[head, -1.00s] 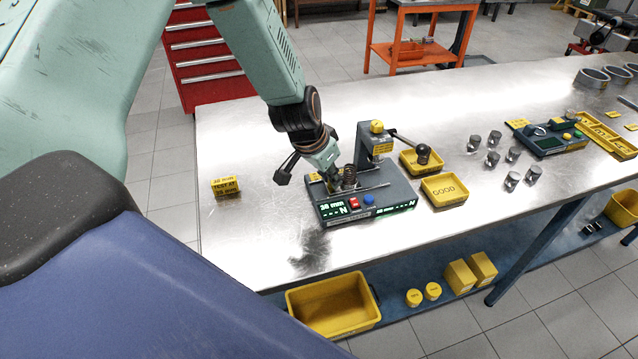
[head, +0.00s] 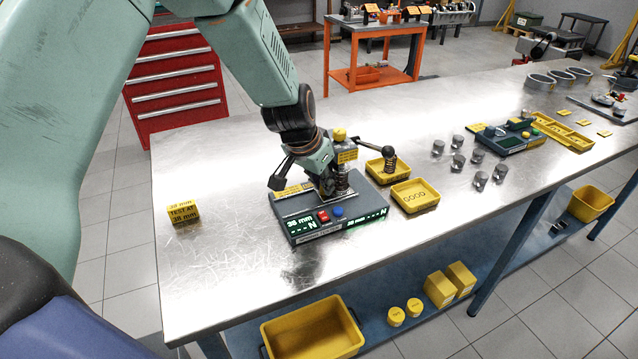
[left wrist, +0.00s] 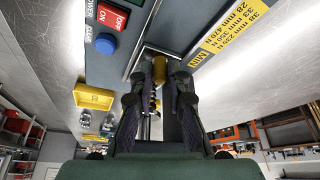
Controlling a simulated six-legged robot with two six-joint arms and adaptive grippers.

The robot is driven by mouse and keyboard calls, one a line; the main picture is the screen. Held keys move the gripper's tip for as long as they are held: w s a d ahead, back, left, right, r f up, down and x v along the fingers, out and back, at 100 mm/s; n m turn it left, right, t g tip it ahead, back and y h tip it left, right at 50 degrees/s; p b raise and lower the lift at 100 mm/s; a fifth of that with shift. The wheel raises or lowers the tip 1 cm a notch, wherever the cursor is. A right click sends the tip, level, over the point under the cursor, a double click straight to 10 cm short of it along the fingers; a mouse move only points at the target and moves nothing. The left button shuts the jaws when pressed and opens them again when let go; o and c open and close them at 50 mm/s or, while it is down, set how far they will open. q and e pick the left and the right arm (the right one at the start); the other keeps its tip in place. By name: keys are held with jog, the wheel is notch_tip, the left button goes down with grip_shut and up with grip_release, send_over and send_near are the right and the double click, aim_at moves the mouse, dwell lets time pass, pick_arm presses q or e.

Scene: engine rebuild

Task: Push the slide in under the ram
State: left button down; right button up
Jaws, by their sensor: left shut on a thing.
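The grey spring tester (head: 288,211) stands on the bench in the head view, with lit green displays, a red switch and a blue button. Its ram head (head: 343,151) has a yellow cap and a side lever. A dark coil spring (head: 342,181) stands upright on the tester, about below the ram head. The slide under it is mostly hidden by my gripper. My left gripper (head: 326,188) is just left of the spring, low over the tester. In the left wrist view its fingers (left wrist: 158,88) are shut on a brass-coloured knob (left wrist: 160,68), apparently the slide's. My right gripper is out of view.
Beside the tester are a yellow tray (head: 375,172) holding a dark spring and a GOOD tray (head: 415,207). A yellow sign block (head: 183,212) stands at the left. Several grey cylinders (head: 458,163) stand farther right. The bench front is clear.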

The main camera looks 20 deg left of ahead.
pick_arm(q)
jog(key=c, duration=1.7)
grip_release()
jog(key=shift+w, duration=0.1)
jog(key=o, duration=0.4)
jog(key=shift+w+d, duration=0.2)
jog(key=shift+d, duration=0.05)
jog(key=shift+s+a+r, duration=0.15)
jog(key=shift+s+a, duration=0.1)
jog(key=v, duration=1.1)
jog(key=shift+d+r, duration=0.15)
jog(key=shift+r, duration=0.2)
jog(key=shift+s, duration=0.15)
